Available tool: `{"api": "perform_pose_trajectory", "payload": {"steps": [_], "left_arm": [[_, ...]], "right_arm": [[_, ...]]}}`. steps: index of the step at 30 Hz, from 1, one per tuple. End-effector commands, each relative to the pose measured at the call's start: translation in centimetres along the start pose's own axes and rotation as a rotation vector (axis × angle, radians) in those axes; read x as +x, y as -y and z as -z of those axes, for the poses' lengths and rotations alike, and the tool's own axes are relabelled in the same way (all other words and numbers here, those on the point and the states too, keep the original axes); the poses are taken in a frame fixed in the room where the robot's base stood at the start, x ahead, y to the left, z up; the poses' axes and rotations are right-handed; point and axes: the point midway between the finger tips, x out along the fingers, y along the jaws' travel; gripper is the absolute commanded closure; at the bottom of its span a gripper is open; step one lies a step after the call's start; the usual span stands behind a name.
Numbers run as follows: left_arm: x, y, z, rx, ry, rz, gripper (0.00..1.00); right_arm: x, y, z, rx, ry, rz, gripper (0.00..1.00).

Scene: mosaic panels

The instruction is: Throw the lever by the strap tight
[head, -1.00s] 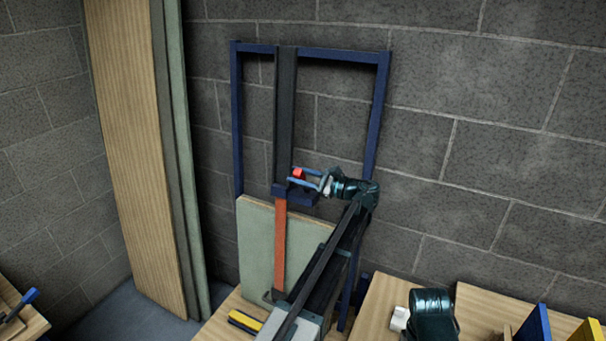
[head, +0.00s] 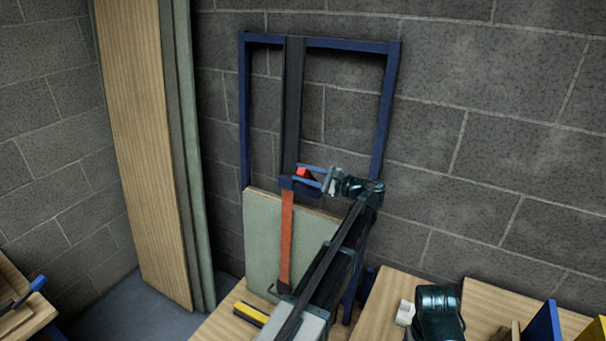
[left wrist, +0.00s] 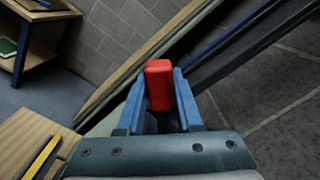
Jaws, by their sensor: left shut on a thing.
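A blue upright frame (head: 385,110) stands against the block wall, with a wide dark upright band (head: 291,100) inside it. An orange strap (head: 287,238) runs down from a small blue crosspiece (head: 289,183) over a pale green panel (head: 262,235). The lever's red handle (head: 302,172) sits just above the crosspiece. My left gripper (head: 308,175) comes from the right and is shut on this red handle. In the left wrist view the red handle (left wrist: 159,82) stands between both blue fingers (left wrist: 160,98); the rest of the lever is hidden.
Tall wooden and green boards (head: 140,130) lean at the left. A yellow-and-black item (head: 250,314) lies on the wooden top below the panel. A bench (head: 480,300) with blue and yellow panels stands at lower right. A blue-handled tool lies at lower left (head: 32,288).

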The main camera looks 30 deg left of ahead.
Motion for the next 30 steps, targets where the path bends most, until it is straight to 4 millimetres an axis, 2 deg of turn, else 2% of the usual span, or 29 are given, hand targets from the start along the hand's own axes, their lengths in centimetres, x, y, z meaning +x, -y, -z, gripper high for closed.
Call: {"api": "perform_pose_trajectory", "payload": {"steps": [1, 6, 17, 20, 30], "left_arm": [[-0.1, -0.3, 0.0, -0.003, -0.002, -0.008, 0.64], [-0.1, -0.2, 0.0, -0.001, -0.001, -0.006, 0.35], [-0.5, -0.1, 0.0, 0.000, -0.001, -0.003, 0.35], [-1.7, -0.1, 0.0, 0.000, -0.002, -0.002, 0.35], [-9.0, -0.1, 0.1, 0.000, -0.003, -0.001, 0.35]], "right_arm": [[0.1, 0.0, 0.0, 0.000, 0.000, 0.000, 0.26], [0.1, 0.0, 0.0, 0.000, 0.000, 0.000, 0.26], [0.0, 0.0, 0.0, 0.000, 0.000, 0.000, 0.26], [0.0, 0.0, 0.0, 0.000, 0.000, 0.000, 0.26], [0.0, 0.0, 0.0, 0.000, 0.000, 0.000, 0.26]]}}
